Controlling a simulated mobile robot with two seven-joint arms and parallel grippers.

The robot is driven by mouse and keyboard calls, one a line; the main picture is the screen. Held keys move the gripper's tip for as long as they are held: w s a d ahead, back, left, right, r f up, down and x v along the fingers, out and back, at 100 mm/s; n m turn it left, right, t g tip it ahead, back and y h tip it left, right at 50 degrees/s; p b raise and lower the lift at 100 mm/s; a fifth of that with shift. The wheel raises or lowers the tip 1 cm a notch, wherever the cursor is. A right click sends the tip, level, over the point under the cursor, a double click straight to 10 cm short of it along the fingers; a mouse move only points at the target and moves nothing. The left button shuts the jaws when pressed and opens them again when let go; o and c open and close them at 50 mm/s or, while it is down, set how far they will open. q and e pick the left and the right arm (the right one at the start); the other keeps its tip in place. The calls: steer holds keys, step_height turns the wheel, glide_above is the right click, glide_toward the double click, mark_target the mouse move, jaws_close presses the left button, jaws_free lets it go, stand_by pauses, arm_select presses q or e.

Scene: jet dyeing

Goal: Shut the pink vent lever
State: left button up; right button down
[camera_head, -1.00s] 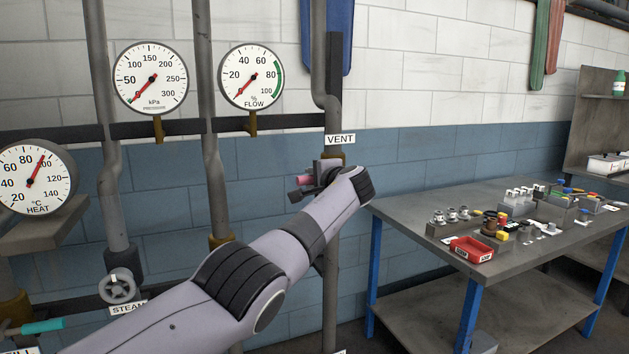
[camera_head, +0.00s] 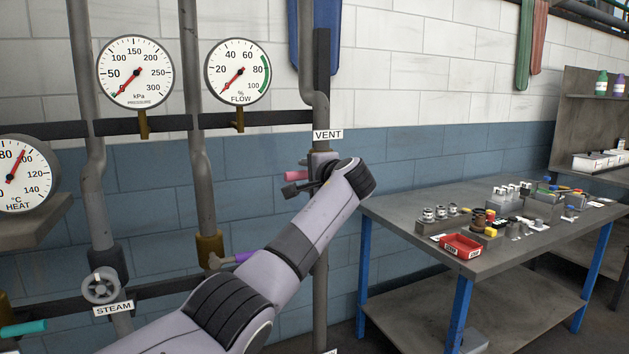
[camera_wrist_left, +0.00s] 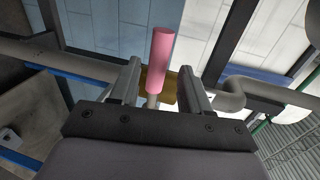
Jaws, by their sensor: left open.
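The pink vent lever (camera_head: 293,175) points to the left from the vertical pipe below the VENT label (camera_head: 328,134) in the head view. My left arm reaches up to it from the bottom, and the wrist hides the valve body. My left gripper (camera_head: 291,185) is at the lever, partly hidden. In the left wrist view, the pink lever (camera_wrist_left: 160,58) stands between the two open fingers of my left gripper (camera_wrist_left: 162,76), with a gap on each side. Its pink tip extends past the fingertips. My right gripper does not show.
A purple lever (camera_head: 240,257) sits on the pipe to the left, close to my left arm. The STEAM handwheel (camera_head: 101,286) and a teal handle (camera_head: 22,328) are farther left. A steel workbench (camera_head: 400,215) with small parts and a red tray (camera_head: 465,247) stands at right.

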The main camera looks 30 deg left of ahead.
arm_select(q)
steer(key=shift+b+v, duration=0.4)
steer(key=shift+v, duration=1.4)
steer(key=s+d+f+m+t+h, duration=0.1)
steer(key=d+f+h, duration=0.15)
steer(key=f, duration=1.05)
steer(key=s+d+f+h, duration=0.2)
steer(key=f+h, duration=0.2)
steer(key=f, duration=0.9)
steer(key=s+d+f+n+h, duration=0.1)
steer(key=s+d+f+h, duration=0.1)
steer(key=s+f, duration=0.5)
steer(key=s+d+f+h, duration=0.25)
steer(key=s+f, duration=0.25)
steer(key=f, duration=0.5)
steer(key=s+d+f+n+h, duration=0.1)
steer(key=s+d+f+n, duration=0.1)
steer(key=s, duration=1)
steer(key=s+d+f+n+h, duration=0.2)
steer(key=s+f+n, duration=0.1)
steer(key=s, duration=1)
steer(key=shift+f+h, duration=0.3)
steer(key=shift+f, duration=0.25)
steer(key=shift+s+a+n, duration=0.1)
steer(key=shift+s+n, duration=0.1)
steer(key=shift+n, duration=0.1)
steer(key=shift+c, duration=0.4)
